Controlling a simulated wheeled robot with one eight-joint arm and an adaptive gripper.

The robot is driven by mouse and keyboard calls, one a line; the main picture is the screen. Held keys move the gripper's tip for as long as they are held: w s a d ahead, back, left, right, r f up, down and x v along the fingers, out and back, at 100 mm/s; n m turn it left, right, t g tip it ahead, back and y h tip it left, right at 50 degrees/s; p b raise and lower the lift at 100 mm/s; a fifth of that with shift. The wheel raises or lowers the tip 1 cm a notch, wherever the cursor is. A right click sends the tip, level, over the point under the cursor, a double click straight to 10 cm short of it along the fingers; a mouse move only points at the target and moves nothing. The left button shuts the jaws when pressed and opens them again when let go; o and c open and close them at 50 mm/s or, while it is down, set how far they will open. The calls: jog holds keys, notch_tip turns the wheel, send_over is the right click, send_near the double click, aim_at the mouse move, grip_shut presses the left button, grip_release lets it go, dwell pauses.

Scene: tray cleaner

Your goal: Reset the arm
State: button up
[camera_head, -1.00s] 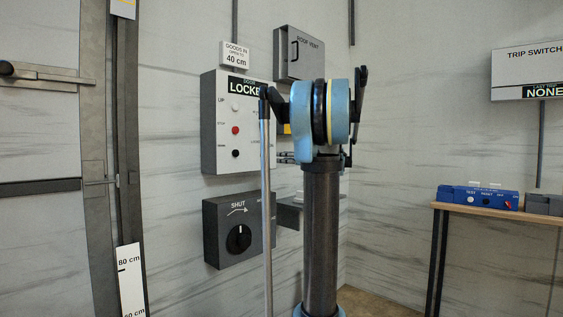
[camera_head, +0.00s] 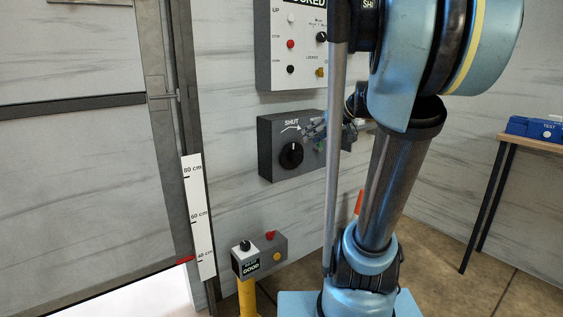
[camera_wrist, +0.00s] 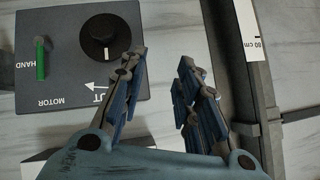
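My arm (camera_head: 390,180) stands on the right in the head view and hides part of the wall. My gripper (camera_head: 318,130) is beside the right part of a dark grey wall box (camera_head: 270,135) marked SHUT. In the wrist view my gripper (camera_wrist: 160,72) has its two blue-padded fingers apart, with only pale wall between them. The box (camera_wrist: 60,80) shows there upside down, with a black knob (camera_wrist: 106,38), a green lever (camera_wrist: 41,60) and the words HAND and MOTOR. The fingers are close to the box; I cannot tell whether they touch it.
A white control panel (camera_head: 283,45) is above the box. A yellow post carries a small box marked GOOD (camera_head: 246,260). At left a grey door (camera_head: 80,200) has its lower edge near 40 cm on the scale (camera_head: 198,215), with a bright gap below. A table (camera_head: 530,143) stands right.

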jog(key=s+d+f+m+g+h, duration=0.2)
jog(key=s+d+f+h, duration=0.1)
jog(key=s+f, duration=0.8)
jog(key=s+d+f+m+g+h, duration=0.2)
jog(key=s+d+f+m+h, duration=0.1)
jog(key=s+f, duration=0.9)
jog(key=shift+s+d+h, duration=0.65)
jog(key=shift+s+h, duration=0.35)
jog(key=shift+s, duration=0.05)
